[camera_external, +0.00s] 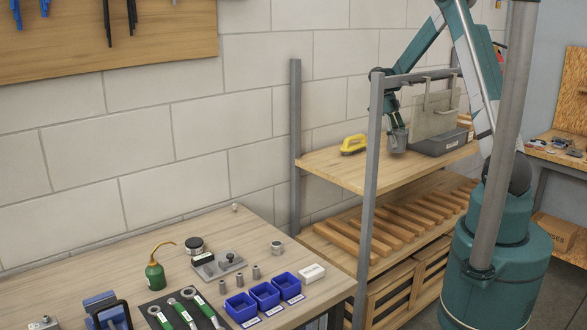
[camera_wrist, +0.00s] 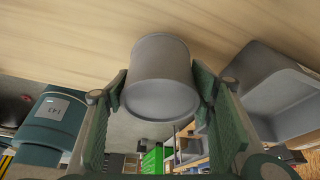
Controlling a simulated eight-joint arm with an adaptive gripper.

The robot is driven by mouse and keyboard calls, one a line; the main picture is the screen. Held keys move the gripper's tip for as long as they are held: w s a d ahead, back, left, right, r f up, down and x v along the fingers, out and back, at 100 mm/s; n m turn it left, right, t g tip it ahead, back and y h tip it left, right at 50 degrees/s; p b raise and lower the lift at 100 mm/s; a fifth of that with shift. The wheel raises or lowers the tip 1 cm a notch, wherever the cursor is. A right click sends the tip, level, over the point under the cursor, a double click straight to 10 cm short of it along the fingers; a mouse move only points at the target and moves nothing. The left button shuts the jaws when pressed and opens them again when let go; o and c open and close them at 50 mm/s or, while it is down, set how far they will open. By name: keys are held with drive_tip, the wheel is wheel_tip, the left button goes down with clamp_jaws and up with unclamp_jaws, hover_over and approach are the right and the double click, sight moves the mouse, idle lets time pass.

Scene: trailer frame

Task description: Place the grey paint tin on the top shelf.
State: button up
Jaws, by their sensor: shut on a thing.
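The grey paint tin (camera_wrist: 161,72) is between the two fingers of my gripper (camera_wrist: 165,92) in the wrist view, with a pad against each side. In the external view the tin (camera_external: 398,141) hangs below my gripper (camera_external: 394,119), roughly upright, at the top shelf (camera_external: 338,170). The shelf is a pale wooden board on grey posts. Its bare wood (camera_wrist: 60,40) also shows behind the tin in the wrist view. I cannot tell whether the tin's base touches the board or is slightly above it.
A grey bin (camera_external: 440,144) stands on the shelf just right of the tin; it also shows in the wrist view (camera_wrist: 268,95). A yellow-handled brush (camera_external: 354,144) lies to the left. A grey post (camera_external: 367,200) rises in front. Board between brush and tin is clear.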

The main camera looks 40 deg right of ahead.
drive_tip(key=shift+f, duration=1.6)
drive_tip(key=shift+f, duration=0.2)
drive_tip(key=o, duration=1.3)
drive_tip(key=shift+r, duration=0.1)
drive_tip(key=shift+r, duration=0.1)
drive_tip(key=b+v, duration=0.1)
drive_tip(key=v, duration=1.1)
